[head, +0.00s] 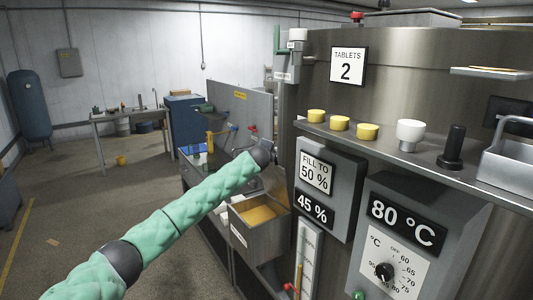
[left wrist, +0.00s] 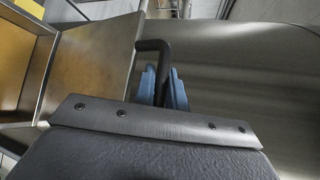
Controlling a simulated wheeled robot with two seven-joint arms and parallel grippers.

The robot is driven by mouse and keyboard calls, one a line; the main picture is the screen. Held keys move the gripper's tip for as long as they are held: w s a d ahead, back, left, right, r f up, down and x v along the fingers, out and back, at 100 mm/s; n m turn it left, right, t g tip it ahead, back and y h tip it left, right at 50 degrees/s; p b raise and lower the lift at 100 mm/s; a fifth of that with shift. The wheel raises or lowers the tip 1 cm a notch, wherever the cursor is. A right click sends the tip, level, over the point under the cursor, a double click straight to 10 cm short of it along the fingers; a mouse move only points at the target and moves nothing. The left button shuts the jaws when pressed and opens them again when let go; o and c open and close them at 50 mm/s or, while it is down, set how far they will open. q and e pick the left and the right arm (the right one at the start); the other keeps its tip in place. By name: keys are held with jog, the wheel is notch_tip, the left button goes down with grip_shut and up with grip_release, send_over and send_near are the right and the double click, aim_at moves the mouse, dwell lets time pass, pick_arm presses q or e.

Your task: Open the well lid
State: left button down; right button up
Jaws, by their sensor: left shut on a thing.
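In the left wrist view, the blue fingers of my left gripper (left wrist: 163,88) are shut on a black bent handle (left wrist: 152,46). A plain steel panel (left wrist: 95,65) lies left of the fingers; I cannot tell whether it is the well lid. In the head view my left arm reaches to the machine's side, and its dark wrist (head: 262,153) hides the gripper and the handle. An open steel box with orange-yellow contents (head: 258,215) sits below the wrist. Similar orange contents (left wrist: 15,65) show at the left wrist view's left edge. My right gripper is not in view.
A steel shelf (head: 430,166) with yellow caps (head: 340,123), a white knob-like piece (head: 410,134) and a black grip (head: 452,147) runs along the right. Below it are a "45 %" display (head: 314,209) and an "80 °C" panel (head: 403,222). Open floor (head: 125,205) lies left.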

pick_arm(q)
jog(key=c, duration=1.5)
grip_release()
jog(key=shift+o, duration=0.2)
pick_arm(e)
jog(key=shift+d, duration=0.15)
